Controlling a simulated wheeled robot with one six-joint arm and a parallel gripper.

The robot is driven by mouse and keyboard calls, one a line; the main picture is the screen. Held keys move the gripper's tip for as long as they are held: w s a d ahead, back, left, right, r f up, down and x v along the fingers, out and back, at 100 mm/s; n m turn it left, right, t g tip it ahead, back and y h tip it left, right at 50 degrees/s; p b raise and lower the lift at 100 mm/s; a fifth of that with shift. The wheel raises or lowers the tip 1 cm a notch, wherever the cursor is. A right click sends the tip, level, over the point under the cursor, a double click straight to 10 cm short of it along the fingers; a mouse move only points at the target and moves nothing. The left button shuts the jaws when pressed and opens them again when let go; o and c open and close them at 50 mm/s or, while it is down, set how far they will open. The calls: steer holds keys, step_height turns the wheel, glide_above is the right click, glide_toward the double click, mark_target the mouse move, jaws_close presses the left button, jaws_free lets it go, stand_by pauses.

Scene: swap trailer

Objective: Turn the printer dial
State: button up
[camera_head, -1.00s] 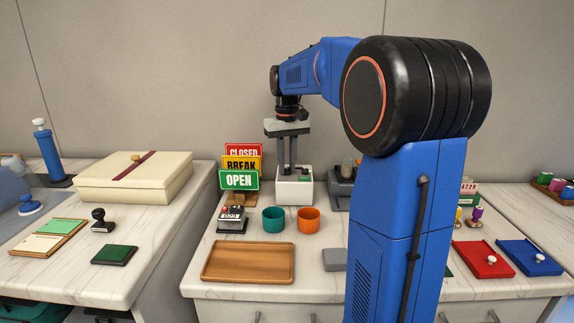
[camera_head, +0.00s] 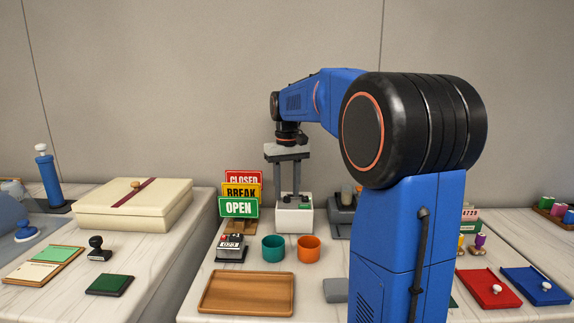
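My gripper (camera_head: 290,193) points straight down over a small white box-shaped device (camera_head: 292,219) at the back of the middle counter. Its two grey fingers stand apart with a gap between them, and I see nothing held in the gap. The fingertips are just above or at the device's top, where small dark and green parts (camera_head: 304,205) show. I cannot clearly make out a dial or tell whether the fingers touch anything. A grey machine (camera_head: 341,216) stands to the right, partly hidden by my arm.
CLOSED, BREAK and OPEN signs (camera_head: 239,208) stand left of the device. A number stamp (camera_head: 231,248), a teal cup (camera_head: 273,248) and an orange cup (camera_head: 309,249) are in front, with a wooden tray (camera_head: 247,311) nearer. My arm hides the counter at right.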

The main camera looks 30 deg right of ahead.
mark_target(287, 197)
step_height(287, 197, up, 16)
steer(key=shift+r, duration=0.2)
steer(key=shift+s, duration=0.1)
stand_by(0.7)
